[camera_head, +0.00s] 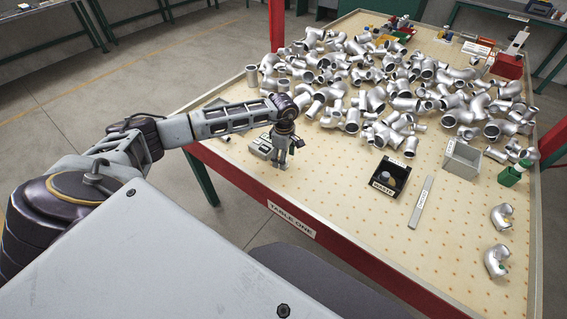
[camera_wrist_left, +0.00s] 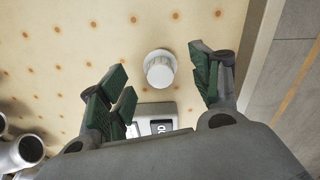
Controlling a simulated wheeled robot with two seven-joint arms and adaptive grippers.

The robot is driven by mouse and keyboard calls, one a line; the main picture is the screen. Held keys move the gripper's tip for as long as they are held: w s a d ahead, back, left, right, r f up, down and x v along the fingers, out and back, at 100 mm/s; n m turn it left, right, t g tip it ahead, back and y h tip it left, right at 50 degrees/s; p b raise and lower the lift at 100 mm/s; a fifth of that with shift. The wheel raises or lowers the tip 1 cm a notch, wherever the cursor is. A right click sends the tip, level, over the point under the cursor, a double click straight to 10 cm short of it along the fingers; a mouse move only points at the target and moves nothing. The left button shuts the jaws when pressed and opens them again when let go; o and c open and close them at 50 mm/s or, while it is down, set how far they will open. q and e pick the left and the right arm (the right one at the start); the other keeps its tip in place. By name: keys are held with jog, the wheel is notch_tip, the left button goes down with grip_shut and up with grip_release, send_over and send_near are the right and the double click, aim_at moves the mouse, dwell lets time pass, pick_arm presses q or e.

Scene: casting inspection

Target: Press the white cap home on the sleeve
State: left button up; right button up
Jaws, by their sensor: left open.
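A small white round cap (camera_wrist_left: 160,70) shows in the left wrist view, seen from above over the pegboard table. A wider pale rim shows around it; I cannot tell whether this is the sleeve or part of the cap, nor how far down the cap sits. My left gripper (camera_wrist_left: 160,64) is open, with green-padded fingers on both sides of the cap and apart from it. In the head view the left gripper (camera_head: 284,155) points down over the near left part of the table; the cap is not clearly visible there. My right gripper is not in view.
A grey box with a display (camera_wrist_left: 158,122) lies close to the cap; it also shows in the head view (camera_head: 261,147). Several silver pipe fittings (camera_head: 405,100) pile up behind. A black tray (camera_head: 389,178), a flat grey bar (camera_head: 421,202) and a grey bin (camera_head: 461,159) stand right.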

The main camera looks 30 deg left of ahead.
pick_arm(q)
notch_tip(320, 180, down, 2)
jog(key=shift+f, duration=0.1)
jog(key=c, duration=1)
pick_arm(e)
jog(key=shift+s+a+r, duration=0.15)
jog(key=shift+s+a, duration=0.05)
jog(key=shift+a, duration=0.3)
